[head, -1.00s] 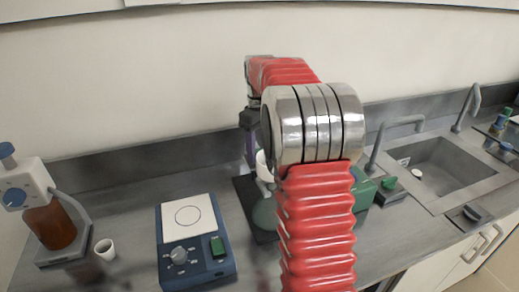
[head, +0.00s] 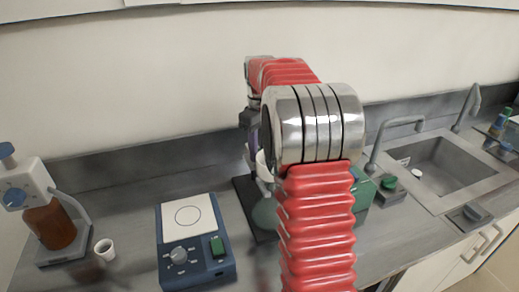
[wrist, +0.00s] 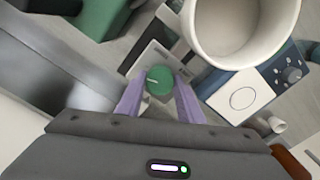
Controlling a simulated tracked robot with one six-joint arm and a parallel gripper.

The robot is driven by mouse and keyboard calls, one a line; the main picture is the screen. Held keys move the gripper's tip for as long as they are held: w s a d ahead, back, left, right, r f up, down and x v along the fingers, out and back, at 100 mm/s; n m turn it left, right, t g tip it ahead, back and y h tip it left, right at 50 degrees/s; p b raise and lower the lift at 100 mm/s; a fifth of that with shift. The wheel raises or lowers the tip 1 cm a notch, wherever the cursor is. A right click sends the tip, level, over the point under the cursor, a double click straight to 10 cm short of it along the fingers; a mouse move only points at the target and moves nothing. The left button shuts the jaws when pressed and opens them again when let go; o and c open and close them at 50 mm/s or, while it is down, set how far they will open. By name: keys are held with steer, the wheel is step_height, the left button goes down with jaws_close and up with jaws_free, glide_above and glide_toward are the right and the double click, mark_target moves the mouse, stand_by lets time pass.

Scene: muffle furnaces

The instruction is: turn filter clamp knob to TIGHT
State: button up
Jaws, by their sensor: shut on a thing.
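The green clamp knob (wrist: 159,81) has a short white mark pointing left. It sits over a light grey plate with faint markings too small to read. My gripper (wrist: 159,90) has its two purple fingers shut on the knob, one on each side. A white round funnel or cup (wrist: 240,30) stands close by at the upper right of the wrist view. In the head view, my arm hides the knob; the white vessel (head: 264,167) shows partly beside my arm, above a dark stand base (head: 246,195).
A blue hotplate (head: 196,240) with a grey dial and a green switch stands left of the stand. A small white cup (head: 105,249) and a dispenser bottle (head: 50,225) are further left. A sink (head: 440,165) is right, with a green knob (head: 389,182) before it.

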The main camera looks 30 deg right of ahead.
steer(key=shift+m, duration=1.6)
steer(key=o, duration=1.1)
step_height(320, 180, up, 14)
steer(key=shift+f, duration=0.15)
